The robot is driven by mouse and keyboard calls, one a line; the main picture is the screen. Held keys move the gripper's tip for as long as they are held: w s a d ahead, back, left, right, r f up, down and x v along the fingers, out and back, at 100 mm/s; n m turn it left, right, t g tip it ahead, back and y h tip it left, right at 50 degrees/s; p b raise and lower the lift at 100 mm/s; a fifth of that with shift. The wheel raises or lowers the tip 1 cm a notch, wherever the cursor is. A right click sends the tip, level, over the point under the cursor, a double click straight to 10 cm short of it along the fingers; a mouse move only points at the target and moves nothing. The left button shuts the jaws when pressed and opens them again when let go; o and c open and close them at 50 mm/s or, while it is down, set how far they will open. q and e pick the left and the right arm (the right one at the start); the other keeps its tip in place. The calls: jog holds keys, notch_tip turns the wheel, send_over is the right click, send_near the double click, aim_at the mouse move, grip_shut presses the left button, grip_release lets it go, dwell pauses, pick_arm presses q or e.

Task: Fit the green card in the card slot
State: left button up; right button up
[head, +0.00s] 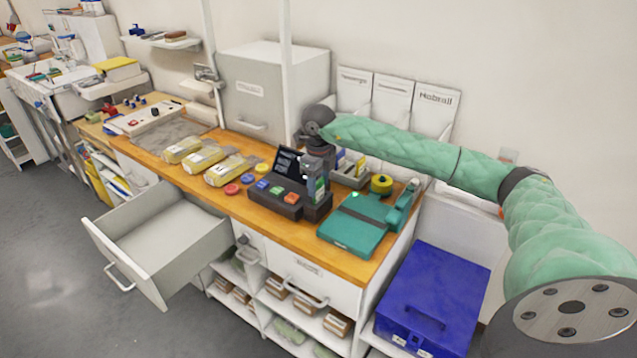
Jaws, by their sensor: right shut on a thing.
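My right gripper (314,178) points down over the right end of a dark terminal (278,203) on the wooden counter. It is shut on the green card (320,189), which stands upright, with a green strip showing beside the fingers. The card slot appears to be in the black block (318,208) directly below the card. The card's lower edge meets or nearly meets this block in the picture; I cannot tell whether it is inside the slot. My left gripper is out of view.
A teal device (352,232) lies right of the terminal, with a yellow roll (381,184) behind it. Several yellow packs (228,170) lie to the left. A drawer (165,235) stands open at the counter's front. A blue box (440,290) is at lower right.

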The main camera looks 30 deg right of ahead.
jog(key=shift+f, duration=0.3)
dwell(0.5)
jog(key=o, duration=1)
jog(key=shift+r, duration=0.15)
jog(key=shift+r+p, duration=1)
jog(key=shift+r, duration=3.4)
